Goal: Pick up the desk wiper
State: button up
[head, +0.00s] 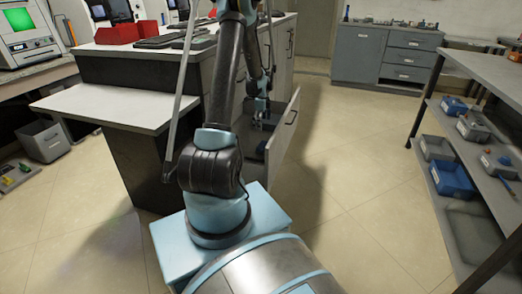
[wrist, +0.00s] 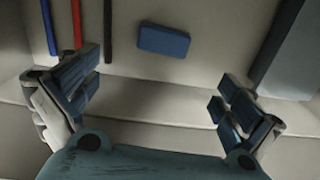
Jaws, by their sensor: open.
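A small blue block with a dark edge, which looks like the desk wiper (wrist: 163,41), lies flat on the pale drawer bottom in the wrist view. My gripper (wrist: 157,88) is open and empty, its two dark-blue padded fingers wide apart. The wiper lies ahead of the fingertips, between their lines and nearer the left finger; nothing touches it. In the head view my gripper (head: 262,104) hangs down at the open drawer (head: 287,128). The wiper cannot be made out clearly there.
Blue (wrist: 49,25), red (wrist: 77,22) and black (wrist: 107,30) sticks lie left of the wiper. A dark bar (wrist: 273,45) and a grey surface (wrist: 292,55) are at the right. A shelf rack (head: 455,145) with bins stands right of open floor.

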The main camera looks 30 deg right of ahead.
send_near(262, 144)
jog(key=f, duration=0.5)
jog(key=shift+s+a+f, duration=0.15)
jog(key=shift+s+a, duration=0.1)
jog(key=shift+s, duration=0.1)
jog(key=shift+w+d+f, duration=0.1)
jog(key=shift+d+f, duration=0.05)
jog(key=shift+f, duration=1.2)
jog(key=shift+w+d+f, duration=0.1)
jog(key=shift+f, duration=1.2)
jog(key=shift+c, duration=0.6)
jog(key=c, duration=1)
